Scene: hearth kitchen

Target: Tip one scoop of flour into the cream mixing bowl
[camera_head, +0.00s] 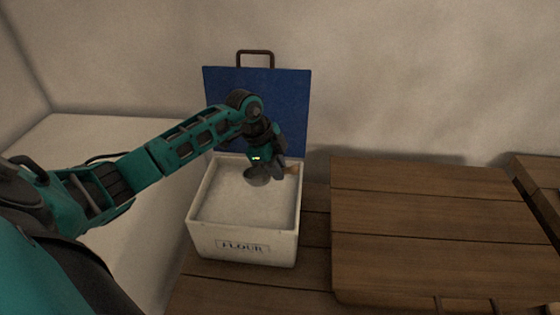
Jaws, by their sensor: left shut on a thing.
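The flour bin (241,243) is a cream box labelled FLOUR, standing on the wooden counter with its blue lid (288,95) raised at the back. Pale flour (243,205) fills much of it. My left gripper (274,171) is over the back part of the bin, shut on a scoop. The scoop's grey metal bowl (257,177) shows just above or at the flour; I cannot tell if it touches. Its wooden handle (291,169) sticks out to the right of the fingers. The cream mixing bowl is not in view. My right gripper is not in view.
A raised wooden board or block (430,230) stands right of the bin, its top clear. Another wooden piece (540,185) is at the far right. A pale surface (110,135) lies left of the bin. The wall is close behind.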

